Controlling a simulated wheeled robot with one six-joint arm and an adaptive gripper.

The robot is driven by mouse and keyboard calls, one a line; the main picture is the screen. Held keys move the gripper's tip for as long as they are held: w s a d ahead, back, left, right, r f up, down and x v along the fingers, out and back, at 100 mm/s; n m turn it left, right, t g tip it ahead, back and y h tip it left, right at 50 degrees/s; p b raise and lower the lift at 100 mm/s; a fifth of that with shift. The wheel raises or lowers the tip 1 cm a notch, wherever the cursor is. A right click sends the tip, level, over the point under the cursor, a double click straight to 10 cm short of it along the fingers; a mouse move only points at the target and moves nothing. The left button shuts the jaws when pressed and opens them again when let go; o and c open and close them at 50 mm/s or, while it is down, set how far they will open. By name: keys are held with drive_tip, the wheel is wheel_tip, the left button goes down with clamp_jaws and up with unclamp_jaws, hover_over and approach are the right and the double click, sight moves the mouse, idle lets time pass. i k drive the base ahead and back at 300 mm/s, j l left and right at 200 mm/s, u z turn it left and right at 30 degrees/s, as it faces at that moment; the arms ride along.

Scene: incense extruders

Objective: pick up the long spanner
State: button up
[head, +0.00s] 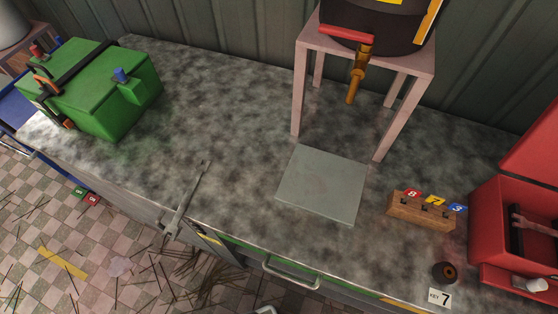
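The long spanner (187,198) is a thin grey metal tool. It lies at a slant on the mottled grey worktop (245,140), left of the middle of the head view. Its upper end points to the back right, and its lower end reaches the front edge and seems to stick out over it. Nothing covers it. My gripper cannot be made out in this view.
A green box (100,90) stands at the back left. A pale stand (299,92) holds a dark drum with a tap above a grey plate (322,185). A wooden block (420,212) with numbered tags and a red toolbox (490,225) are at right. The worktop around the spanner is clear.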

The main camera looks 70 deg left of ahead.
sight(173, 228)
drive_tip(key=u, duration=2.05)
